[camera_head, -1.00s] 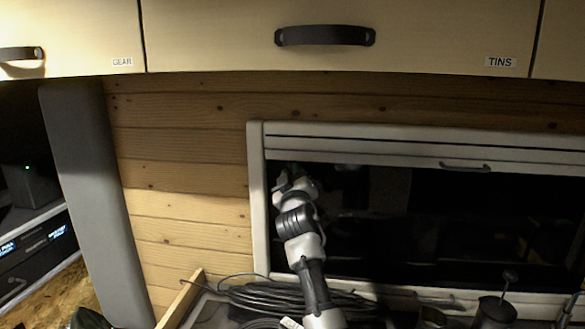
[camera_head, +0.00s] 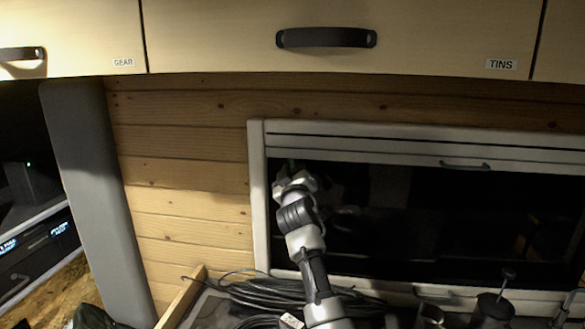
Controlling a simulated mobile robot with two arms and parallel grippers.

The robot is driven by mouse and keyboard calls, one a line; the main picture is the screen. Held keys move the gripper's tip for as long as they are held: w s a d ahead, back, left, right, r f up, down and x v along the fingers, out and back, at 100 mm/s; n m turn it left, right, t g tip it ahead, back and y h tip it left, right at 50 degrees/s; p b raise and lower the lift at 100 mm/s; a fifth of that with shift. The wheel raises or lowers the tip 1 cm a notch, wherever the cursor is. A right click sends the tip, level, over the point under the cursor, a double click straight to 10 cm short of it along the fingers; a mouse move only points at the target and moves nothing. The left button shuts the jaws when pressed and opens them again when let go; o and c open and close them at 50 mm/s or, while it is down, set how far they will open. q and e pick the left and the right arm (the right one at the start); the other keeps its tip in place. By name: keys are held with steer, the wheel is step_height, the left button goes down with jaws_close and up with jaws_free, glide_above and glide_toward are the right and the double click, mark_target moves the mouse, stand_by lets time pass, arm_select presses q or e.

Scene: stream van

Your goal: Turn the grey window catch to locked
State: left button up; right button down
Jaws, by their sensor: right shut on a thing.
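The window (camera_head: 400,215) has a white frame and dark glass on the wood-panelled wall. My right arm reaches up in front of its left side. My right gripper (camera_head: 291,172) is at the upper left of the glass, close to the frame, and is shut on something. The arm and gripper hide what it holds; the grey catch cannot be made out clearly, nor can its angle. My left gripper is not in view.
Cupboards with dark handles (camera_head: 326,38) hang above the window. A coil of black cable (camera_head: 262,292) lies below it. A dark mug (camera_head: 494,310) stands at the lower right. A grey padded pillar (camera_head: 95,190) is at the left.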

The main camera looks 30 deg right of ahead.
steer(key=shift+d+r+n+g+y+p, duration=0.1)
steer(key=shift+n+g+y+p, duration=0.45)
steer(key=shift+n+p, duration=1.25)
steer(key=shift+a+n+g+y+p, duration=0.2)
steer(key=shift+n+y+p, duration=0.5)
steer(key=shift+n+p, duration=1.05)
steer(key=shift+d+r+n+g+y+p, duration=0.15)
steer(key=shift+n+g+y+p, duration=0.4)
steer(key=shift+n+p, duration=1.25)
steer(key=shift+f+n+b, duration=0.15)
steer(key=shift+n+b, duration=0.25)
steer(key=shift+n, duration=0.25)
steer(key=c, duration=1.4)
jaws_free()
steer(key=shift+s, duration=0.1)
